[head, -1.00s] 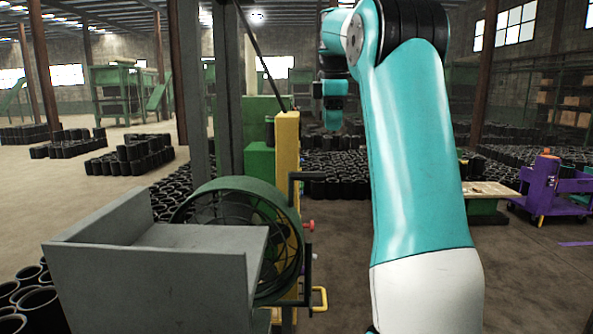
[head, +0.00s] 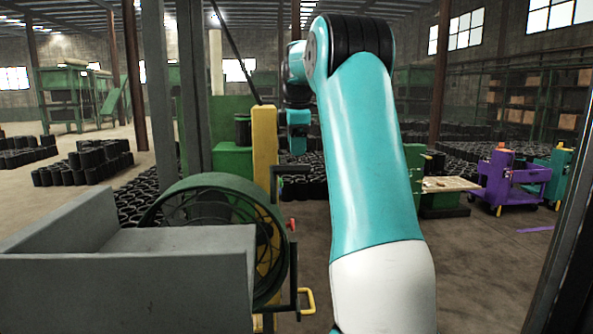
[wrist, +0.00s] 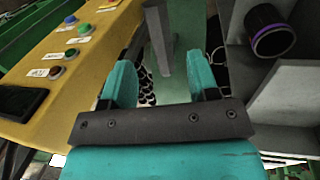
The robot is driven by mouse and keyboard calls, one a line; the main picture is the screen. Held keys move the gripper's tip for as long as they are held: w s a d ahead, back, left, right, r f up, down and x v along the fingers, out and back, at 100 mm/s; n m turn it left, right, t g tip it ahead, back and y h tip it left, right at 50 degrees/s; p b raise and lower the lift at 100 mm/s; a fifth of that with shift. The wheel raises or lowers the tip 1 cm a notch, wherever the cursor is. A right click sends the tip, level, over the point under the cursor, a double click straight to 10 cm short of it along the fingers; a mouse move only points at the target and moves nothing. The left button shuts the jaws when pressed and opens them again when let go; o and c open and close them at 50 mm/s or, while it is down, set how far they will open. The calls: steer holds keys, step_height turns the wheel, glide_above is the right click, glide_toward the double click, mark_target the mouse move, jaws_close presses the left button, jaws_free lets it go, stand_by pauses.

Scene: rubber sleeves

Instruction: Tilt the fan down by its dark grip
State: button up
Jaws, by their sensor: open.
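The fan (head: 180,184) is a round green drum with a wire cage, left of centre in the head view, behind a grey chute. Dark bars stick out at its right side; the upper one (head: 290,169) looks like the grip, though I cannot be sure. My gripper (wrist: 158,82) is open, its two teal fingers apart. In the head view its teal end (head: 297,142) hangs just above and beyond the upper dark bar. In the wrist view a dark grey bar (wrist: 157,38) stands ahead between the fingers, apart from them. I cannot tell if it is the grip.
The grey chute (head: 120,290) fills the lower left. A yellow post (head: 264,140) stands by the fan. A yellow button panel (wrist: 75,75) lies left of my fingers. A purple cart (head: 505,180) stands at right, and a dark post (head: 572,250) edges the view.

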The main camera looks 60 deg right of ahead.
mark_target(297, 165)
steer(key=f, duration=0.4)
steer(key=d+f+p, duration=0.1)
steer(key=f, duration=0.1)
steer(key=shift+w+f, duration=0.15)
steer(key=shift+w, duration=0.2)
steer(key=shift+c, duration=0.5)
